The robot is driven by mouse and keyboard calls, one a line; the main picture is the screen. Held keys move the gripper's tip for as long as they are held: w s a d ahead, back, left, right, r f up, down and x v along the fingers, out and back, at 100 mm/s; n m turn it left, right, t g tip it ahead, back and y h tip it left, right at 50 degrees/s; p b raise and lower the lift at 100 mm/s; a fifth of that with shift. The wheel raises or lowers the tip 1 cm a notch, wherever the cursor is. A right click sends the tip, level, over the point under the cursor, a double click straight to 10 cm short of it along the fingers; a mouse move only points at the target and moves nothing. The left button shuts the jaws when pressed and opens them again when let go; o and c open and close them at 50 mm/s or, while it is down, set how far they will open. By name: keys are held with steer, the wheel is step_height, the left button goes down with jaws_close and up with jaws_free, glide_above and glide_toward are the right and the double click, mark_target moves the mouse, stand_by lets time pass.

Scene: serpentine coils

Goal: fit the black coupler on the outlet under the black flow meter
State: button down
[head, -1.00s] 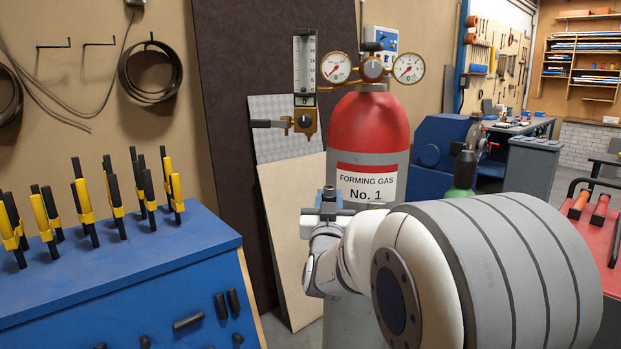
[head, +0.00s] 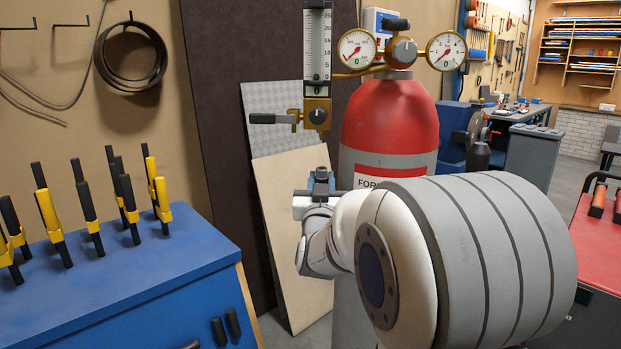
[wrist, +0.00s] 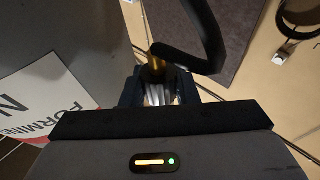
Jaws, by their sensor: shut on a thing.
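The black flow meter (head: 317,45), with its clear scale tube, stands upright at the top centre of the head view. Its brass block (head: 317,112) is below it, with a black-ended stub (head: 263,118) pointing left. My gripper (head: 320,180) is below the block, apart from it, left of the gas cylinder. In the wrist view my gripper (wrist: 157,92) is shut on a small piece with a silvery surface, taken as the black coupler; its shape is mostly hidden. Just beyond the jaws show a brass fitting (wrist: 157,63) and a black bent tube (wrist: 203,60); whether they touch the held piece is unclear.
The red-topped gas cylinder (head: 390,120) with two gauges (head: 357,48) stands close beside my arm. Leaning boards (head: 290,220) are behind my gripper. A blue bench (head: 110,255) with yellow-black clamps (head: 50,215) is at left. A red-topped cart (head: 597,240) is at right.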

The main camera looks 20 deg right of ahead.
mark_target(321, 168)
steer(key=shift+a+r+p, duration=0.15)
steer(key=shift+r+p, duration=2.35)
steer(key=shift+p, duration=0.35)
steer(key=shift+s, duration=0.1)
steer(key=shift+w+b, duration=0.25)
steer(key=shift+b, duration=0.3)
steer(key=shift+r, duration=0.25)
steer(key=shift+r, duration=0.75)
steer(key=shift+r, duration=0.2)
steer(key=shift+r, duration=0.3)
steer(key=c, duration=1)
jaws_free()
steer(key=shift+c, duration=0.2)
